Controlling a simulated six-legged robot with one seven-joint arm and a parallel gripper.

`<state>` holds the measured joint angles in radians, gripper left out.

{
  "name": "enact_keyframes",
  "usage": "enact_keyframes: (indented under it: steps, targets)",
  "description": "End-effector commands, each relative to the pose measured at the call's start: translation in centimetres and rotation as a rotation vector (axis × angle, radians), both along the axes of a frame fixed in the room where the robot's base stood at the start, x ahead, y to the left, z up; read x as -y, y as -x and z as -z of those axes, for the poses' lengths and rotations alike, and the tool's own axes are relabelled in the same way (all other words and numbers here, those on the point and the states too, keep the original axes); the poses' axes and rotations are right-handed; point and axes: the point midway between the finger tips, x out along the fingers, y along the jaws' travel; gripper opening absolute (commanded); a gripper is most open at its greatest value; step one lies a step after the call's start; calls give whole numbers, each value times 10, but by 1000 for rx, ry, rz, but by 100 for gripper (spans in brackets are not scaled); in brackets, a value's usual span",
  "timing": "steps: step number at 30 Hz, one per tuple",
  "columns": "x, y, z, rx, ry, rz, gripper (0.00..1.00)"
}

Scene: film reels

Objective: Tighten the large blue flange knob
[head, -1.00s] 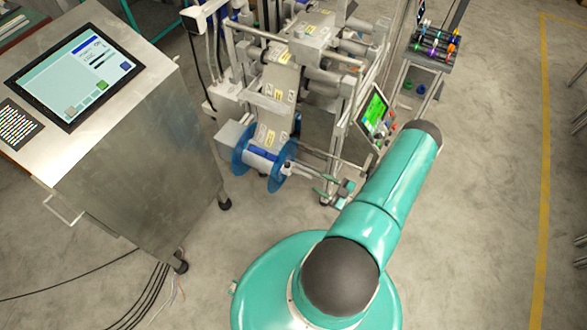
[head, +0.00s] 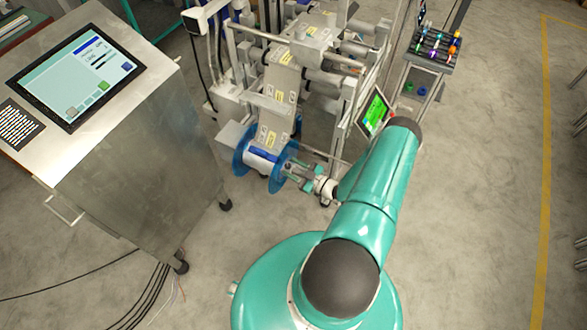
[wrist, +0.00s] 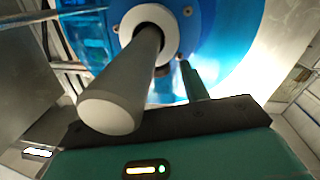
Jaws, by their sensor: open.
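The reel on the machine has two blue flanges; the nearer blue flange (head: 275,183) faces my gripper, and the farther one (head: 239,158) is at its left. In the wrist view the blue flange (wrist: 225,45) fills the upper middle. A pale round hub (wrist: 150,22) sits on it, and a grey shaft (wrist: 118,85) sticks out of the hub toward the camera. My gripper (head: 291,170) is open close in front of the flange, beside the shaft. One teal finger (wrist: 195,82) shows right of the shaft; the other is hidden. I cannot make out a separate knob or any contact.
A steel console (head: 130,130) with a touchscreen stands at the left. The machine frame (head: 350,115) and a green-lit screen (head: 374,114) are close beyond my arm. A rack of coloured items (head: 436,48) is at the upper right. The floor at the right is open.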

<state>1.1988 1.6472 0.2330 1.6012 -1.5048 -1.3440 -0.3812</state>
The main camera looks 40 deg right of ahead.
Motion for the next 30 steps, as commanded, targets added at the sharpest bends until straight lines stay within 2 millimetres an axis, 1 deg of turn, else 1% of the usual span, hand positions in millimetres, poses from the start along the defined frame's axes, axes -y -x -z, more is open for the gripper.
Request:
enact_keyframes:
  steps: [3,4,8,9,10,11,20,26,30]
  targets:
    - [0,0,0,0,0,0,45]
    - [0,0,0,0,0,0,43]
    - [0,0,0,0,0,0,17]
    - [0,0,0,0,0,0,10]
    - [0,0,0,0,0,0,4]
    - [0,0,0,0,0,0,0]
    - [-1,1,0,8,-6,33,0]
    - [-5,1,1,30,-18,125,0]
    - [-8,2,2,51,-28,216,0]
